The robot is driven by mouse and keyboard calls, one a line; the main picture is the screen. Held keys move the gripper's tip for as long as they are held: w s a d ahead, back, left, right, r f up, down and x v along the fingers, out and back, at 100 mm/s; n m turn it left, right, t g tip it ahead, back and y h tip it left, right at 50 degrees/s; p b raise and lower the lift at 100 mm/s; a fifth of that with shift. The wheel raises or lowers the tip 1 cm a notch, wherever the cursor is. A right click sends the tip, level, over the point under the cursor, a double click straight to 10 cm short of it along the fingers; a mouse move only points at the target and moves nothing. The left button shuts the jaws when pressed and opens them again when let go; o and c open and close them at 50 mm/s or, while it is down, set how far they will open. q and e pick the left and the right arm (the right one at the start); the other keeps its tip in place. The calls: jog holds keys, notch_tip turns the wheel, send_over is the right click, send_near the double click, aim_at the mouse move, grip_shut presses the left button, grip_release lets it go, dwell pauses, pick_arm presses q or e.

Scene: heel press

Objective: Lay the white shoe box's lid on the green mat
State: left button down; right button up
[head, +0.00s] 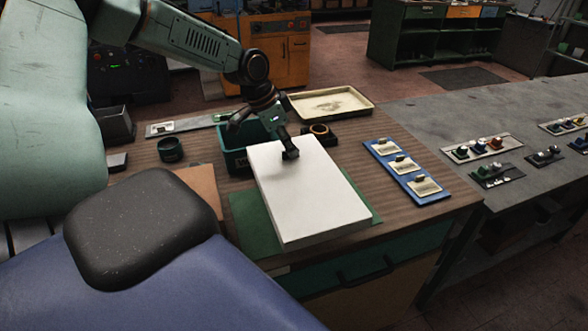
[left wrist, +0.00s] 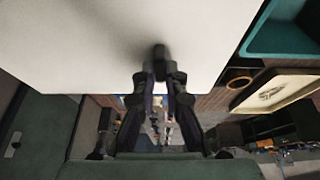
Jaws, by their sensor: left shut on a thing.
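The white shoe box's lid (head: 315,195) is a broad flat slab over the green mat (head: 251,222) in the head view. Mat shows along its left side and at its right corner. I cannot tell whether the lid touches the mat or hangs just above it. My left gripper (head: 289,153) points down at the far part of the lid's top and is shut on it. In the left wrist view, the fingertips (left wrist: 160,70) meet the white surface; what they pinch is hidden. No separate white box shows. My right gripper is not in view.
A teal bin (head: 236,160) stands just behind the lid, beside a dark holder with a brass ring (head: 319,129). A cream tray (head: 350,103) lies farther back. A blue strip with several cards (head: 408,172) is right of the lid, with bare wood between. A black cup (head: 171,150) stands left.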

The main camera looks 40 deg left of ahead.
aim_at(287, 159)
pick_arm(q)
jog(key=f, duration=0.3)
jog(key=shift+w, duration=0.2)
jog(key=shift+w+d+f+b, duration=0.15)
jog(key=shift+d+f+b, duration=0.05)
jog(key=shift+f+b, duration=0.25)
jog(key=shift+s+f+b, duration=0.15)
jog(key=shift+f+b, duration=0.05)
jog(key=shift+f, duration=0.4)
jog(key=shift+s+f+b, duration=0.15)
jog(key=shift+f+b, duration=0.05)
jog(key=shift+f, duration=0.65)
jog(key=shift+w+a, duration=0.2)
jog(key=shift+w+f, duration=0.1)
jog(key=c, duration=1.8)
grip_release()
jog(key=shift+d, duration=0.15)
jog(key=shift+c, duration=0.2)
jog(key=o, duration=0.4)
jog(key=shift+s, duration=0.25)
jog(key=shift+o, duration=0.2)
